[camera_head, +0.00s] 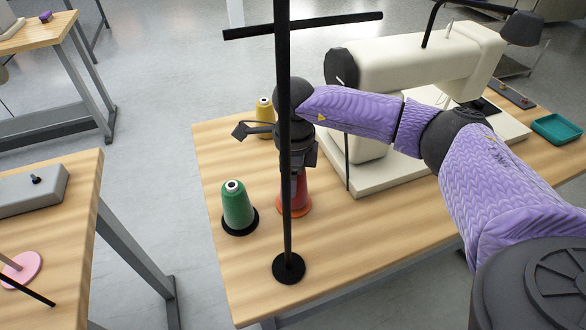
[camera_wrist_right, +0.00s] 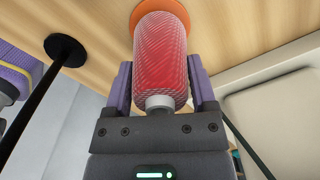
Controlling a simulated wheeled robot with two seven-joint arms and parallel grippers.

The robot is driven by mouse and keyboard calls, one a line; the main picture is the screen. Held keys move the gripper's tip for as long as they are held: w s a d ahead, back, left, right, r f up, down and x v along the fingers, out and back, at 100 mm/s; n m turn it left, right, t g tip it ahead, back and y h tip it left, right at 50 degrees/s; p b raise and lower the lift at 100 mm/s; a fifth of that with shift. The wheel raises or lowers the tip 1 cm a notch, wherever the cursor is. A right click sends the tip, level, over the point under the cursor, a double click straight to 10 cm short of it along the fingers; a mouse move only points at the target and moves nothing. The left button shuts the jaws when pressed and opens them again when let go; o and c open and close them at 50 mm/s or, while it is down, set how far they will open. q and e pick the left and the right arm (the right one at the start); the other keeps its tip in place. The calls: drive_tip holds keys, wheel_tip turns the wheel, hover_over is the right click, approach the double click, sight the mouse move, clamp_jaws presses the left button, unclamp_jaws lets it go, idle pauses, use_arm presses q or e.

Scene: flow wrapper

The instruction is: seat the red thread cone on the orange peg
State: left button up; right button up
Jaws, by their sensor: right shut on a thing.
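My right gripper (camera_head: 299,168) comes down from above and is shut on the cone, one finger on each side. The orange peg's round base (camera_head: 302,212) shows under the cone, and its rim also shows in the wrist view (camera_wrist_right: 158,4). The peg's shaft is hidden by the cone. I cannot tell whether the cone touches the base. My left gripper is not in view.
A black pole with a crossbar and round foot (camera_head: 289,268) rises in front of the cone. A green cone (camera_head: 238,207) stands left, a yellow cone (camera_head: 264,112) behind. A cream sewing machine (camera_head: 400,65) and teal tray (camera_head: 556,129) are right.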

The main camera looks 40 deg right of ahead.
drive_tip(key=shift+f, duration=0.1)
drive_tip(key=o, duration=1.3)
drive_tip(key=shift+r, duration=0.35)
wheel_tip(320, 180, up, 9)
drive_tip(key=p, duration=0.3)
drive_tip(key=shift+r, duration=0.15)
drive_tip(key=shift+r+p, duration=0.1)
drive_tip(key=shift+p, duration=0.25)
